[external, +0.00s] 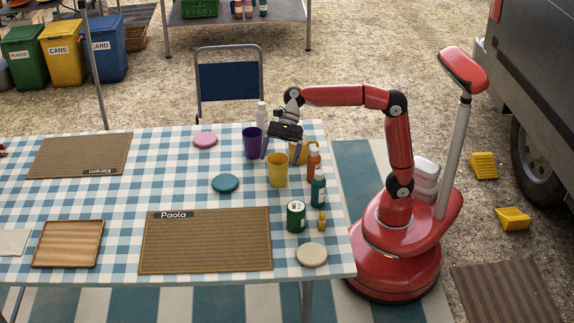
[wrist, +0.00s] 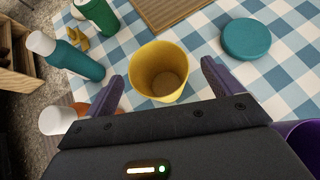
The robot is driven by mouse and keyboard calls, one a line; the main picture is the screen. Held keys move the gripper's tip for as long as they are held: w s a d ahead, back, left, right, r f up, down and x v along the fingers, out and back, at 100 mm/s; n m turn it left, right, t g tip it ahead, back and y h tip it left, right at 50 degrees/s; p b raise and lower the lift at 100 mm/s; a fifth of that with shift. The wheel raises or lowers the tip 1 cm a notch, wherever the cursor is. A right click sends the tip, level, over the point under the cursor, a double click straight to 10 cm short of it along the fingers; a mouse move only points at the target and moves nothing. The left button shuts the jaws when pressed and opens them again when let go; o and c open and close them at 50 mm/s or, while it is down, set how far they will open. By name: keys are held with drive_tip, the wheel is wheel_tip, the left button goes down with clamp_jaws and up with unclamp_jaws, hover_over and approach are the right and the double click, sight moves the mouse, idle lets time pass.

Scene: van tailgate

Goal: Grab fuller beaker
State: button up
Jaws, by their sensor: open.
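A yellow beaker (external: 277,171) stands upright near the right end of the table. In the wrist view this yellow beaker (wrist: 160,70) shows a brownish surface low inside. My gripper (external: 282,150) is open and empty above the table. In the wrist view its fingertips (wrist: 161,72) appear on either side of the front yellow beaker; contact cannot be told.
A white bottle (external: 262,115) stands behind. A teal disc (external: 225,183) lies left, with clear cloth around it.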

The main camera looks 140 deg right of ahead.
sight(278, 171)
drive_tip(key=shift+x, duration=1.45)
drive_tip(key=c, duration=1.2)
drive_tip(key=shift+o, duration=0.2)
drive_tip(key=shift+r, duration=0.1)
